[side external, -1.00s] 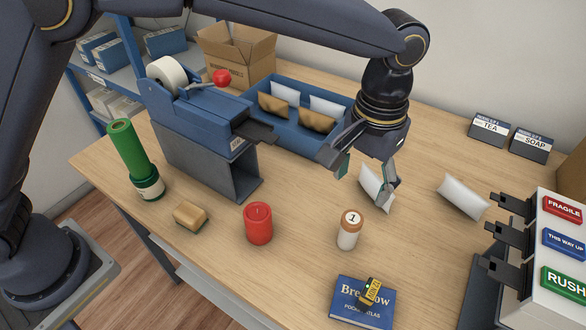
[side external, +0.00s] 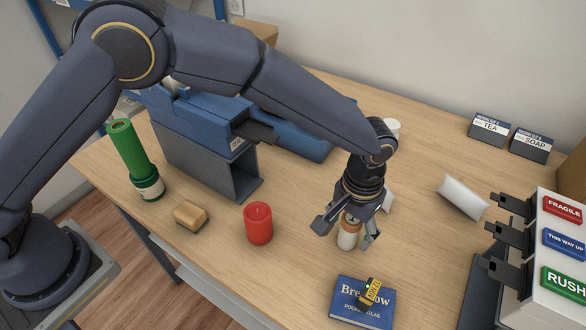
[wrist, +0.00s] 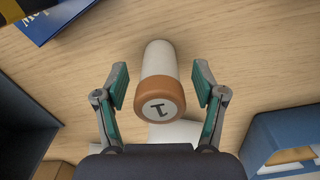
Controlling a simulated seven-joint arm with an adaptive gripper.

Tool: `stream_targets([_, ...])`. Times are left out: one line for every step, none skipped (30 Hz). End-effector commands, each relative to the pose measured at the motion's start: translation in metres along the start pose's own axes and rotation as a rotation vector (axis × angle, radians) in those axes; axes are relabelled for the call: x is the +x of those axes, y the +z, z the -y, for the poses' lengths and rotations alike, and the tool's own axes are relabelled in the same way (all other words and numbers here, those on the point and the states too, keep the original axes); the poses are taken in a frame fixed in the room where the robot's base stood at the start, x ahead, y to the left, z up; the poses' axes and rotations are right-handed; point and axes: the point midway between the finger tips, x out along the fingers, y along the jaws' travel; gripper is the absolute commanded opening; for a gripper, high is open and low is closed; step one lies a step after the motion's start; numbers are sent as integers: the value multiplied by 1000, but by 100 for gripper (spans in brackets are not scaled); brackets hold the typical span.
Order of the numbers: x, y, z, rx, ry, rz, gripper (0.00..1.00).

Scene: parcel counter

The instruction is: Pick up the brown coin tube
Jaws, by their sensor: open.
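The coin tube (side external: 348,236) is a white cylinder with a brown band and a white top marked "1". It stands upright on the wooden counter, partly hidden by my gripper in the side view. My gripper (side external: 345,237) is open, pointing down over the tube, with a finger on each side. In the wrist view the tube (wrist: 161,88) lies between the two green-padded fingers of my gripper (wrist: 160,92). A gap shows on each side between pads and tube.
A red candle (side external: 258,223) stands left of the tube. A blue book (side external: 350,306) with a small yellow item (side external: 370,291) lies in front. A white packet (side external: 462,197) and a stamp rack (side external: 541,258) are at right. A blue machine (side external: 205,150) stands behind left.

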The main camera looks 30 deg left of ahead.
Motion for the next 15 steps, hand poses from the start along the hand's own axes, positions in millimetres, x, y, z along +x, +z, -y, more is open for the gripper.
stream_targets([0,0,0,0,0,0,70])
stream_targets([0,0,0,0,0,0,70])
stream_targets([0,0,0,0,0,0,70])
stream_targets([0,0,0,0,0,0,69])
stream_targets([0,0,0,0,0,0,66])
stream_targets([0,0,0,0,0,0,61])
stream_targets([0,0,0,0,0,0,58])
stream_targets([0,0,0,0,0,0,55])
stream_targets([-1,0,0,0,0,0,51])
stream_targets([-1,0,0,0,0,0,48])
stream_targets([-1,0,0,0,0,0,45])
stream_targets([-1,0,0,0,0,0,41])
stream_targets([-1,0,0,0,0,0,38])
stream_targets([-1,0,0,0,0,0,34])
stream_targets([-1,0,0,0,0,0,30])
